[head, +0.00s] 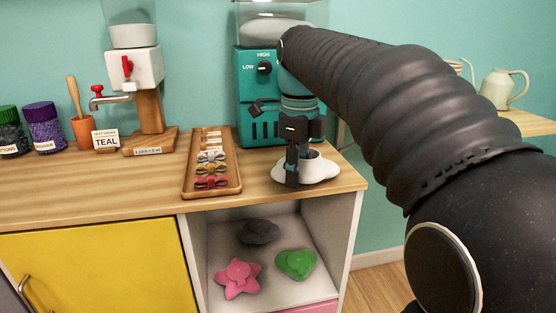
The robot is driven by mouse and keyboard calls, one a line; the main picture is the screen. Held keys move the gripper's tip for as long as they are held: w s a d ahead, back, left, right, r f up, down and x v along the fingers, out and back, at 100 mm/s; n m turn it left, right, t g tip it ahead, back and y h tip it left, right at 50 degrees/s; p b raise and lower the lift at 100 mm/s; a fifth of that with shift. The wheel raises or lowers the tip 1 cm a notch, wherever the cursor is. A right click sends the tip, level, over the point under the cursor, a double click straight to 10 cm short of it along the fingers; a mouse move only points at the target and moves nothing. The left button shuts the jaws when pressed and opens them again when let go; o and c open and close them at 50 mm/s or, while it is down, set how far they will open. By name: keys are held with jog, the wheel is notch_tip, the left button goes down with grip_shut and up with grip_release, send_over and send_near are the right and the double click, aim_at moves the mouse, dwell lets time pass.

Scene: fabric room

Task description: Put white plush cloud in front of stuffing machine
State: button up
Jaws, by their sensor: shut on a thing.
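The white plush cloud (318,170) is at the right front of the wooden counter, just in front of the teal stuffing machine (257,95). It looks to be at counter height; whether it rests on the wood or hangs slightly above it, I cannot tell. My gripper (296,178) points down from above and is shut on the cloud, hiding part of its left side. My dark arm comes in from the right and covers the right part of the machine. The machine has a clear hopper on top and a dial marked LOW and HIGH.
A wooden tray (190,186) with several small bows lies left of the cloud. A dispenser (135,70) with a TEAL sign stands further left, beside jars. The open shelf below holds a pink star (238,278), a green heart (296,263) and a dark grey plush (258,232).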

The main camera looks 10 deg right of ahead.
jog(key=w, duration=0.5)
jog(key=shift+p, duration=0.35)
jog(key=shift+s+f, duration=0.2)
jog(key=shift+f, duration=0.1)
jog(key=shift+f, duration=0.2)
jog(key=o, duration=0.9)
jog(key=shift+c, duration=0.2)
jog(key=shift+r, duration=0.1)
